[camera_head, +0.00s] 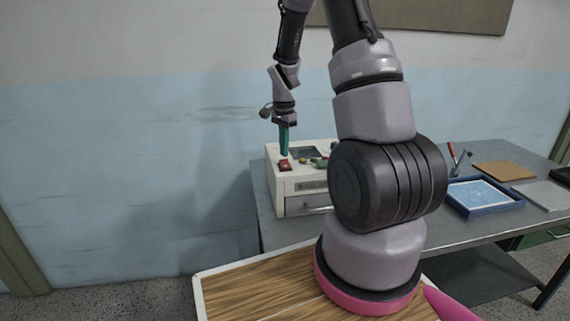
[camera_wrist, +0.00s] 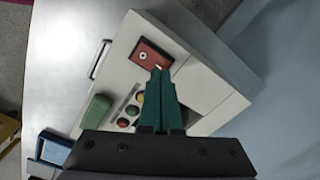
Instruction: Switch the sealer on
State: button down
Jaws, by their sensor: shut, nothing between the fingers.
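The sealer (camera_head: 283,200) is a cream box with a small dark screen on the table, partly hidden behind my arm in the head view. It also shows in the wrist view (camera_wrist: 112,75). A red rocker switch (camera_wrist: 150,55) sits on its top panel, and it shows in the head view (camera_head: 285,165) too. My gripper (camera_wrist: 158,72) is shut and empty, with green fingers pointing down. In the wrist view the fingertips overlap the switch's lower right edge. In the head view the gripper (camera_head: 284,155) is right above the switch. I cannot tell whether they touch.
Several coloured round buttons (camera_wrist: 123,123) and a green part (camera_wrist: 97,112) are beside the switch on the panel. On the table's right are a blue tray (camera_head: 490,207), a brown board (camera_head: 503,171) and a grey sheet (camera_head: 545,194). The wall stands close behind.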

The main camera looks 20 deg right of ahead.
aim_at(284, 160)
jog(key=shift+f, duration=1)
dwell(0.5)
jog(key=shift+r, duration=3.55)
jog(key=shift+s, duration=0.1)
